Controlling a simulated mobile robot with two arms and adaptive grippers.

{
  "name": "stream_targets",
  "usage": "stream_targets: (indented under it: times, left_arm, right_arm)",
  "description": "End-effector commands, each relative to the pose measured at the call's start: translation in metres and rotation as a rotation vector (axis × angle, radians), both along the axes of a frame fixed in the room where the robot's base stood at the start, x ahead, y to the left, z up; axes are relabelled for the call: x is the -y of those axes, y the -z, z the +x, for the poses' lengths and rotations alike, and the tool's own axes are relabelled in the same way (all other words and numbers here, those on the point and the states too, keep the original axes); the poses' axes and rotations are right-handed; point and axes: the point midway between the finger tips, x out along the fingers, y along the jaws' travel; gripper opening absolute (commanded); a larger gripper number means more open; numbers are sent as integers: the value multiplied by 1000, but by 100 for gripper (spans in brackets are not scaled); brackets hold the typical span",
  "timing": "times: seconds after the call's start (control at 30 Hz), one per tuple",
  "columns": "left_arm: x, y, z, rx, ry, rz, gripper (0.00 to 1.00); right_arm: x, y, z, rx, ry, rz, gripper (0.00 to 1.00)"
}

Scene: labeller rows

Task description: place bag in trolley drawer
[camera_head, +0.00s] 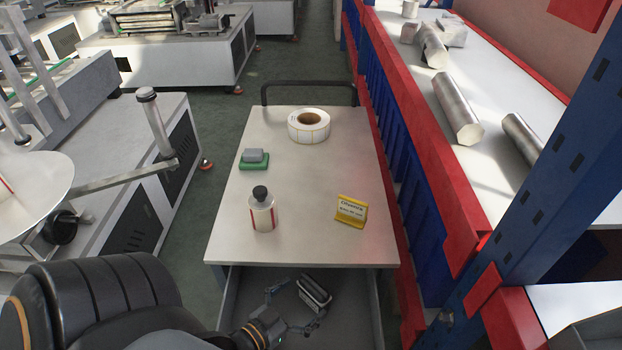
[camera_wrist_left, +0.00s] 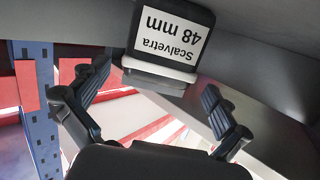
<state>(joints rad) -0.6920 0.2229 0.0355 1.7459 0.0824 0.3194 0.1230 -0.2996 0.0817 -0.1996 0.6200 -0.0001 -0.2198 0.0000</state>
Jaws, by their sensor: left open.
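The trolley drawer (camera_head: 352,300) is pulled out below the trolley top, with grey walls and floor. A dark pack with a pale band (camera_head: 314,293), likely the bag, is in the drawer. In the left wrist view the pack (camera_wrist_left: 171,32) carries a white label reading "Scalvetra 48 mm", upside down. My left gripper (camera_head: 297,306) reaches into the drawer area from the lower left. Its fingers are spread, with the pack just beyond and between the fingertips (camera_wrist_left: 156,82); contact with the drawer floor is unclear. My right gripper is not in view.
On the trolley top (camera_head: 300,175) stand a label roll (camera_head: 309,126), a green-and-grey block (camera_head: 254,159), a bottle (camera_head: 262,212) and a yellow labelled item (camera_head: 351,210). A blue-and-red rack (camera_head: 440,190) runs close along the right. Grey machines (camera_head: 150,170) stand left, beyond an open floor strip.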

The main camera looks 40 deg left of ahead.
Motion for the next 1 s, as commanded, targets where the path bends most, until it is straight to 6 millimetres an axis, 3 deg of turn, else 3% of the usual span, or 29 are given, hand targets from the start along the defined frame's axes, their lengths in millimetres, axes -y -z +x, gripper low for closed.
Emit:
stream_targets:
  times: [0.13,0.33,1.0]
  left_arm:
    - [-1,-3,-26,-3,0,0,100]
    - [-2,-8,-42,0,-1,0,100]
    - [1,-11,-40,13,2,-7,100]
  right_arm:
    - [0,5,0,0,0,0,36]
    - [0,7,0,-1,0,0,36]
    - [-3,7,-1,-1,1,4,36]
